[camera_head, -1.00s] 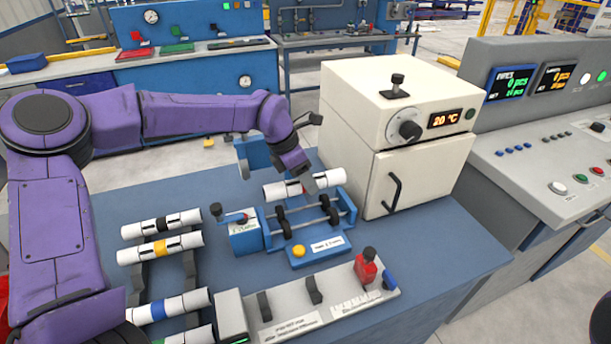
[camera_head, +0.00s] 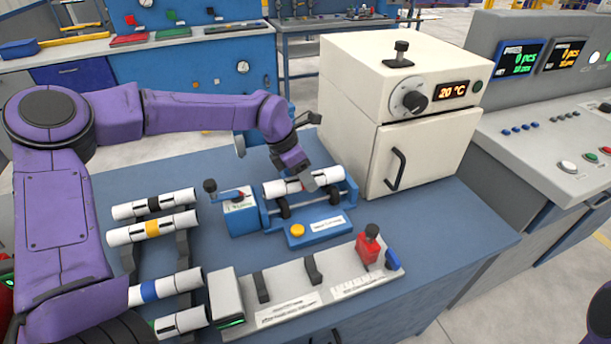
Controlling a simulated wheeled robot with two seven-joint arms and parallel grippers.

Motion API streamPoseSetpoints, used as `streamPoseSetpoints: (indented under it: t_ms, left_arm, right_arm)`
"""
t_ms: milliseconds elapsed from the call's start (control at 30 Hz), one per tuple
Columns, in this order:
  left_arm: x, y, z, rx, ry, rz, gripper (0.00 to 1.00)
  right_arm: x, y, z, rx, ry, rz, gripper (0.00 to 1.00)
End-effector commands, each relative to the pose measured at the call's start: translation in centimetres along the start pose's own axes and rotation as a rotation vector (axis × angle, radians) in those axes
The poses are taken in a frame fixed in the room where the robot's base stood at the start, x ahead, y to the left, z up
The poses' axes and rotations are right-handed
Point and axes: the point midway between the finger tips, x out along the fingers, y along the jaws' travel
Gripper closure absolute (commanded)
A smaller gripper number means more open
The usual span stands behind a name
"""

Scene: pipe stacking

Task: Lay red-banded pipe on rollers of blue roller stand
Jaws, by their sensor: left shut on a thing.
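The red-banded pipe (camera_head: 275,188) is white, and only a little of its red band shows beside the fingers. My left gripper (camera_head: 307,180) is shut on it near the middle, from above. The pipe is level and lies along the blue roller stand (camera_head: 292,241), right at its dark rollers (camera_head: 283,211). I cannot tell whether it rests fully on them or hovers just above. The rear rollers are hidden behind the pipe. My right gripper is out of view.
Left of the stand, a rack holds pipes with black (camera_head: 153,205), yellow (camera_head: 152,227) and blue (camera_head: 165,286) bands and one lower down. A grey fixture (camera_head: 286,298) with a red clamp (camera_head: 368,246) lies in front. A cream oven (camera_head: 420,150) stands close on the right.

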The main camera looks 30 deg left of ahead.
Motion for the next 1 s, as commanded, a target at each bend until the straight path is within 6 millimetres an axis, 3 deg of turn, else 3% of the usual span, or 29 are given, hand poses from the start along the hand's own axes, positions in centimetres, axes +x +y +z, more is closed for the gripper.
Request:
streamPoseSetpoints:
  t_ms: [800, 833, 900, 1000]
  left_arm:
    - [0.86, 0.12, -0.35, -0.001, -0.001, -0.001, 0.91]
    - [0.82, 0.12, -0.33, 0.0, -0.001, -0.001, 0.52]
    - [0.8, 0.12, -0.33, 0.0, 0.0, -0.001, 0.29]
    - [0.8, 0.12, -0.33, 0.0, 0.0, 0.0, 0.29]
  right_arm:
    - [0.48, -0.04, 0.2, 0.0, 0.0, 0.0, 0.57]
    - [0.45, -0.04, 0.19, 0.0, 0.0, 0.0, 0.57]
    - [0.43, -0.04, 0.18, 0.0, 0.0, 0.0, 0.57]
    - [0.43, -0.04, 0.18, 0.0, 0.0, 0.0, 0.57]
